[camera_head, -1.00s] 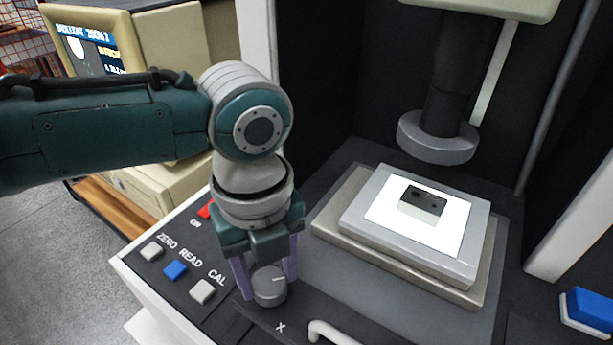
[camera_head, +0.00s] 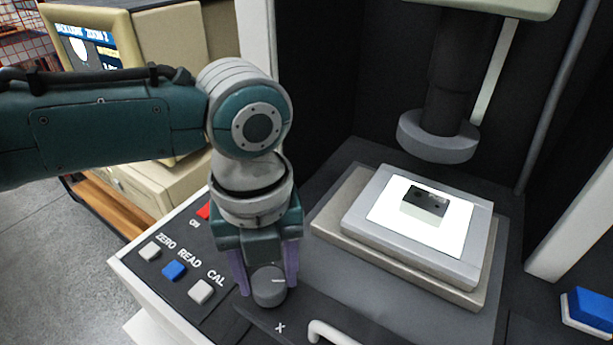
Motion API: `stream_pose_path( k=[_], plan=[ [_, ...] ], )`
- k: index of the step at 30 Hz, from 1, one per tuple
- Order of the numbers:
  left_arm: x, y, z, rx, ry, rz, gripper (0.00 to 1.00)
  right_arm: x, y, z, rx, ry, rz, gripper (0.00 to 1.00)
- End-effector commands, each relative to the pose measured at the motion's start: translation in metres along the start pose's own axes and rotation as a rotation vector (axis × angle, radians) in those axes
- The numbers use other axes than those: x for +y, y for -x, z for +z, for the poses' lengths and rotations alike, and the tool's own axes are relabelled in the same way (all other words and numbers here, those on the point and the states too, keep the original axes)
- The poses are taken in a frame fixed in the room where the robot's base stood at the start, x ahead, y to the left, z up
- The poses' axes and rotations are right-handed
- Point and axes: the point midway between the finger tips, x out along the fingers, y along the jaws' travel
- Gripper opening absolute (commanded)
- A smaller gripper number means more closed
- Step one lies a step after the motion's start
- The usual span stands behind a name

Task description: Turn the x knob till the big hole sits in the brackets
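The x knob (camera_head: 269,287) is a grey round knob with a pale mark on its top, above the letter X on the front panel. My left gripper (camera_head: 268,280) points down at it, with one purple finger on each side, seemingly closed on it. The dark block with holes (camera_head: 426,201) lies on the lit white plate of the stage (camera_head: 364,238), under the round lens head (camera_head: 437,137). The monitor screen (camera_head: 87,47) at the upper left shows a white round patch on dark; its brackets are too small to tell. My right gripper is not in view.
ZERO (camera_head: 150,251), READ (camera_head: 174,271) and CAL (camera_head: 201,291) buttons and a red button (camera_head: 204,211) sit left of my gripper. A white handle (camera_head: 331,333) is right of the knob. A blue block (camera_head: 590,308) stands at the right edge.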

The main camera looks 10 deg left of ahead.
Motion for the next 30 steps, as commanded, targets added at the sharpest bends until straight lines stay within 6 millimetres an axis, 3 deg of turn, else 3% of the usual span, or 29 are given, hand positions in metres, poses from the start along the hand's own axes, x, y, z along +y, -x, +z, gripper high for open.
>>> stream_pose_path(
  k=[1,8,17,30],
  plan=[
    [-0.002,0.002,-0.001,0.003,-0.001,-0.004,0.58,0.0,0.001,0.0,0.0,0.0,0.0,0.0],
    [-0.001,0.001,-0.001,0.002,0.0,-0.002,0.84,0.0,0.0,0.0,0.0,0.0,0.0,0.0],
    [-0.001,0.004,0.0,0.0,0.001,-0.002,0.84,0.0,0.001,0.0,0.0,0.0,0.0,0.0],
    [-0.001,0.082,0.001,-0.002,-0.001,-0.004,0.84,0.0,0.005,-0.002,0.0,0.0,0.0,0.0]
  ],
)
